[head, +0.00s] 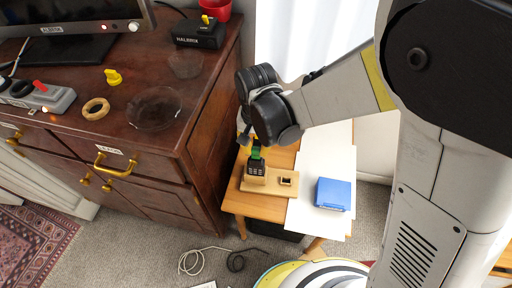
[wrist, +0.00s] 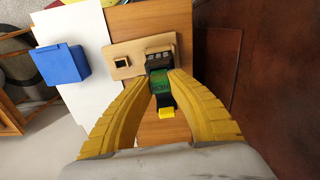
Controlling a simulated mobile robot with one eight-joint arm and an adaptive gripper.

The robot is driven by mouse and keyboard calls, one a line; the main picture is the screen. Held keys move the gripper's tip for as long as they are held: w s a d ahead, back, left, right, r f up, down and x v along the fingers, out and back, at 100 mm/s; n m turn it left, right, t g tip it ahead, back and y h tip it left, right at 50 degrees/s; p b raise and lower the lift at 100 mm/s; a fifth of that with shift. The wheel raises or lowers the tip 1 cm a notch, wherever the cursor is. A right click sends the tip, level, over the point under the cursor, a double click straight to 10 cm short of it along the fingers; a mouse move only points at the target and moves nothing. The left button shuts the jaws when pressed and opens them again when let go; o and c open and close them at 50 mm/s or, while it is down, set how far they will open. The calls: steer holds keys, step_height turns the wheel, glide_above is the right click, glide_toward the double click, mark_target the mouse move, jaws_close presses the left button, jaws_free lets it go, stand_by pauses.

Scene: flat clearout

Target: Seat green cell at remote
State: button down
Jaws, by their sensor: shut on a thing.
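The green cell (wrist: 160,82) is between the two yellow fingertips of my gripper (wrist: 161,76) in the wrist view, with a black part and a yellow end towards the camera. The cell also shows in the head view (head: 256,152), below my gripper (head: 257,143). The dark remote (wrist: 159,57) lies directly beyond the cell in the wrist view. In the head view the remote (head: 256,168) stands on a wooden holder, right under the cell. I cannot tell whether the cell is in the remote or just above it; the contact is hidden.
The wooden holder (head: 270,188) has a square-rimmed slot (head: 286,181) beside the remote. A blue box (head: 333,194) sits on a white sheet (head: 307,217) to the right. The dark wooden cabinet (head: 205,170) rises close on the left. Cables (head: 215,260) lie on the floor.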

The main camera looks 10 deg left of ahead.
steer(key=shift+f, duration=1.25)
stand_by(1.6)
steer(key=c, duration=1.3)
jaws_free()
step_height(320, 180, up, 12)
steer(key=shift+r, duration=0.1)
steer(key=s+d+r+t, duration=0.2)
steer(key=d, duration=0.6)
steer(key=s+d+r+t, duration=0.1)
steer(key=d+r+t, duration=0.1)
steer(key=d, duration=0.7)
steer(key=s+d+r+t, duration=0.2)
steer(key=d+r+t, duration=0.1)
steer(key=d, duration=0.5)
steer(key=shift+s+d+r, duration=0.25)
steer(key=shift+s+r, duration=0.05)
steer(key=shift+r, duration=0.4)
